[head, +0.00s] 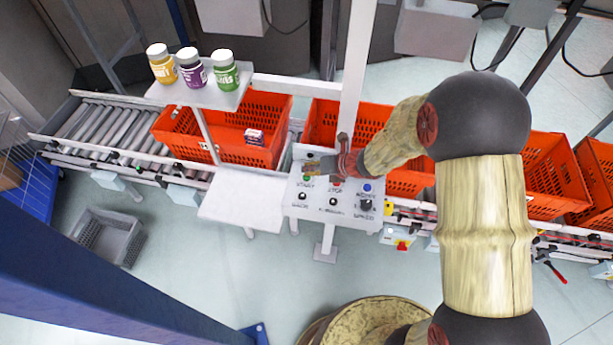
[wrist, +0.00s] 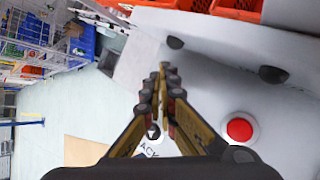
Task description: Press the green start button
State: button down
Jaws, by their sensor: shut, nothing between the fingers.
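The grey control panel (head: 318,208) stands in front of the conveyor in the head view. The green start button (head: 307,178) is at its upper left, above the START label. My gripper (head: 309,168) is over that upper left part, its fingertips close to the green button. I cannot tell whether they touch it. In the wrist view my gripper (wrist: 163,70) has its fingers together with nothing between them. The green button does not show there; the fingers may hide it. The red stop button (wrist: 239,129) lies to the right of the fingers.
A blue button (head: 367,187) and black knobs share the panel. A white shelf (head: 240,205) adjoins it on the left. Orange totes (head: 225,150) stand on the roller conveyor behind. Several bottles (head: 191,76) stand on a raised shelf, upper left.

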jog(key=shift+f, duration=0.3)
jog(key=shift+r, duration=0.1)
dwell(0.5)
jog(key=shift+r+p, duration=0.55)
jog(key=shift+r, duration=0.25)
notch_tip(320, 180, up, 5)
jog(key=p, duration=0.4)
dwell(0.8)
